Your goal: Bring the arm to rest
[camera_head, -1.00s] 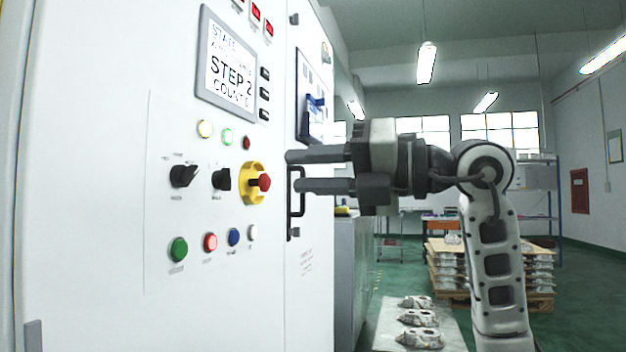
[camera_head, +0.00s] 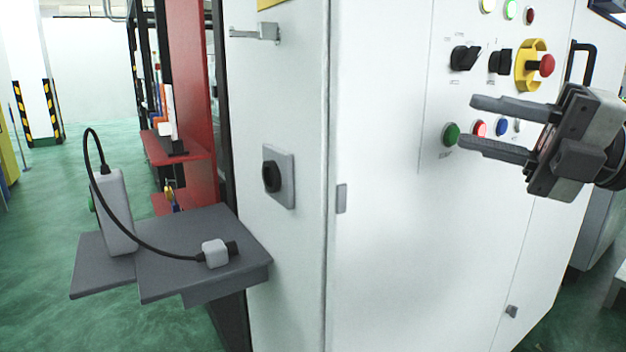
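My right gripper (camera_head: 498,128) is at the right of the head view, in front of the white control cabinet (camera_head: 390,240). Its two grey fingers point left and stand apart, with nothing between them. The fingers overlap the button row in the picture; I cannot tell whether they touch the panel. A green button (camera_head: 450,134) shows between the fingers, and a red button (camera_head: 479,128) shows beside it. The red emergency stop (camera_head: 546,65) on its yellow surround and two black selector knobs (camera_head: 464,58) are above. My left gripper is not in view.
A grey shelf (camera_head: 190,275) juts out at the left of the cabinet. It carries a white device (camera_head: 114,212) with a black cable to a small white block (camera_head: 215,253). A black rotary switch (camera_head: 271,177) is on the cabinet side. Green floor (camera_head: 40,290) is open at the far left.

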